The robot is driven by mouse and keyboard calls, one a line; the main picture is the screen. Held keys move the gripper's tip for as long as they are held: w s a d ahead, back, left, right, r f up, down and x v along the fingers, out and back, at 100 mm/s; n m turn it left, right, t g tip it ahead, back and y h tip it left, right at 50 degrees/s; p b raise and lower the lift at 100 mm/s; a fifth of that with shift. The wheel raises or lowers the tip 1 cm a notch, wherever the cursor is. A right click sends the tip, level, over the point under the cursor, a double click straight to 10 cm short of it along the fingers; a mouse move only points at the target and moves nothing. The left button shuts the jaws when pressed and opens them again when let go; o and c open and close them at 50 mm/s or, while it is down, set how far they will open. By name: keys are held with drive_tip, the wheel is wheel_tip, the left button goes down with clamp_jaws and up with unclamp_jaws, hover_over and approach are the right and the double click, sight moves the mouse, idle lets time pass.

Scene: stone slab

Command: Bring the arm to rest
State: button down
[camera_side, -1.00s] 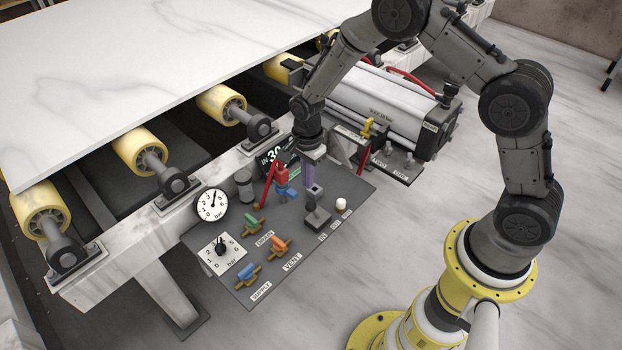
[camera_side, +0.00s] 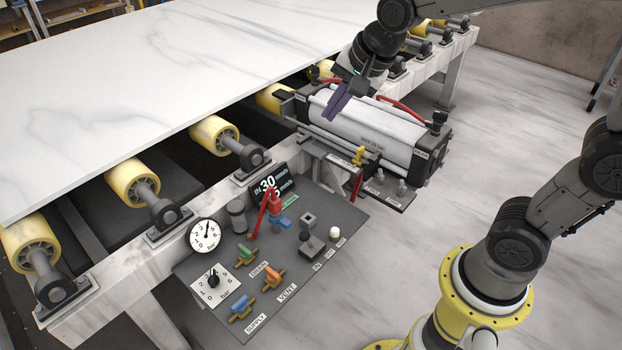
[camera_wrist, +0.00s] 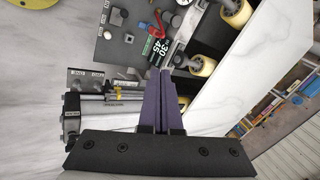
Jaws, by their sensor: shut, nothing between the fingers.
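My gripper (camera_side: 343,103) is up in the air, in front of or over the white cylinder (camera_side: 365,122) in the side view. Its purple fingers are closed together with nothing between them. In the wrist view the fingers (camera_wrist: 163,72) point toward the control panel and the display. The control panel (camera_side: 222,262) carries a pressure gauge, a dial, and blue, orange and green valve handles. It stands apart from my gripper, and nothing of mine touches it.
The white stone slab (camera_side: 150,85) lies on yellow rollers (camera_side: 133,184) at the left. A yellow valve (camera_side: 358,156) and labelled fittings (camera_side: 388,190) sit in front of the cylinder. The floor (camera_side: 500,140) at the right is clear between the cylinder and my base.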

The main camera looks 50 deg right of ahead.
drive_tip(key=s+r+n+t, duration=0.1)
drive_tip(key=s+r+n, duration=0.35)
drive_tip(key=s, duration=0.75)
drive_tip(key=s+d+f+n+g, duration=0.1)
drive_tip(key=s+f+n, duration=0.4)
drive_tip(key=s+n, duration=0.3)
drive_tip(key=shift+s+n, duration=0.2)
drive_tip(key=shift+n, duration=0.65)
idle(5.1)
